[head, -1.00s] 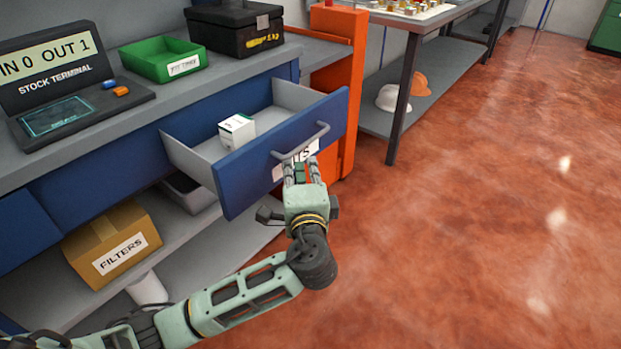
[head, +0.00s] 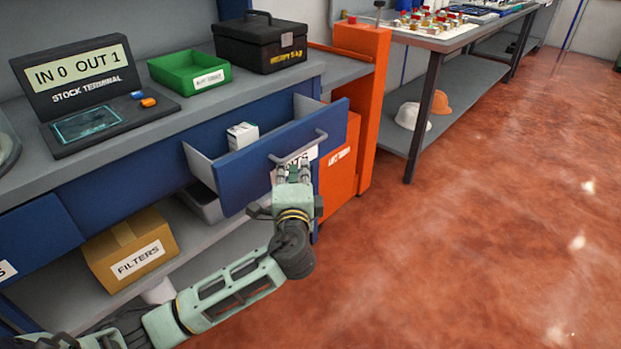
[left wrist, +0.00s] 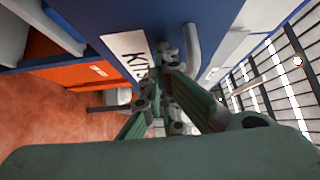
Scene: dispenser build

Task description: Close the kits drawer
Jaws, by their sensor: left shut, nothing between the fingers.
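The kits drawer (head: 238,184) is blue and stands partly open, pulled out from the bench. A small white box (head: 242,136) stands inside it. Its grey bar handle (head: 299,147) runs across the front above a white label, which my gripper partly covers. My left gripper (head: 293,168) is at the drawer front, just below the handle, with its fingers shut and empty. In the left wrist view, the fingertips (left wrist: 165,55) are close to the KITS label (left wrist: 130,48), beside the handle (left wrist: 191,50). I cannot tell whether they touch the front. My right gripper is not in view.
On the bench top are a stock terminal (head: 90,95), a green bin (head: 189,72) and a black toolbox (head: 260,42). A FILTERS box (head: 131,250) sits on the shelf below. An orange cabinet (head: 362,95) stands right of the drawer. The floor at right is clear.

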